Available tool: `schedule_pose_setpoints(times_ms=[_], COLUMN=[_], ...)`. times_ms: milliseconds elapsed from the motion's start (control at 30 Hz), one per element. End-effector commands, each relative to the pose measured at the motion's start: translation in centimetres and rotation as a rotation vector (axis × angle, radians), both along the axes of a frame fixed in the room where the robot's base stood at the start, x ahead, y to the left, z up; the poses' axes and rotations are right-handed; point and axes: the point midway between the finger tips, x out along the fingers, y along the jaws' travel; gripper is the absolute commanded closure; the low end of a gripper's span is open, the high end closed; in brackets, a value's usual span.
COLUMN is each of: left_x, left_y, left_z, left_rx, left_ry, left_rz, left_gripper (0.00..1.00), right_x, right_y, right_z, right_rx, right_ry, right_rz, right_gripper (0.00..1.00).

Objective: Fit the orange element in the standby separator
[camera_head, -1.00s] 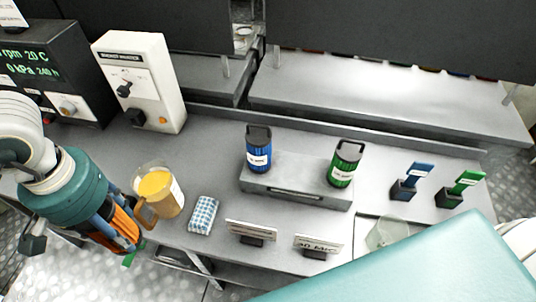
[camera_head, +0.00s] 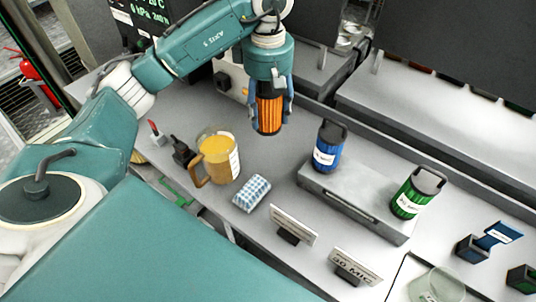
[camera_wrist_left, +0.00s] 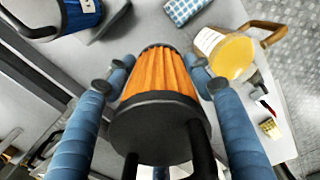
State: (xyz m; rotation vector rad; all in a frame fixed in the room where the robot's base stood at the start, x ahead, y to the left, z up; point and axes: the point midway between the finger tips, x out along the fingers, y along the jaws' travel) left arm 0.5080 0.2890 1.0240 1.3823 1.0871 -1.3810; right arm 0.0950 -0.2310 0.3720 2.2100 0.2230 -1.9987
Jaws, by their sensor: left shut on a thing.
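The orange element (camera_head: 268,115) is a pleated cylinder with black end caps. It hangs upright in my left gripper (camera_head: 269,105), whose two blue fingers close on its sides, above the back part of the bench. In the left wrist view the orange element (camera_wrist_left: 160,78) lies between the fingers, with its black cap and handle nearest the camera. A blue element (camera_head: 328,147) and a green element (camera_head: 412,195) stand on a grey block to the right. I cannot tell which thing is the standby separator. My right gripper is out of view.
A jug of yellow liquid (camera_head: 217,158) and a checked cloth pack (camera_head: 251,193) are in front of the held element. Two label plates (camera_head: 293,225) (camera_head: 355,267) stand near the front edge. A clear bowl (camera_head: 437,287) and small blue and green parts are at right.

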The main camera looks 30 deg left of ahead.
Motion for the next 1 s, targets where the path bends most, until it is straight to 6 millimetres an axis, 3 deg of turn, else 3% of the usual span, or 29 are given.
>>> schedule_pose_setpoints(times_ms=[33,200,400,1000], left_x=[-0.2,-0.2,-0.2,-0.1], left_y=[-0.2,-0.2,-0.1,-0.1], left_z=[-1.7,-6.0,-10.2,-16.6], left_rx=[-0.003,-0.004,0.000,0.000], left_ry=[0.008,0.007,0.004,0.000], left_rz=[-0.004,-0.004,-0.004,-0.006], left_gripper=[0.77,0.77,0.77,0.77], right_x=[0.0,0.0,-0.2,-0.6], right_y=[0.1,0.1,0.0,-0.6], right_z=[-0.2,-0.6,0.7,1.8], right_rx=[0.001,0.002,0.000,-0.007], right_ry=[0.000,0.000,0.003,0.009], right_rz=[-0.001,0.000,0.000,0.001], right_gripper=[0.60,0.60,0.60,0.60])
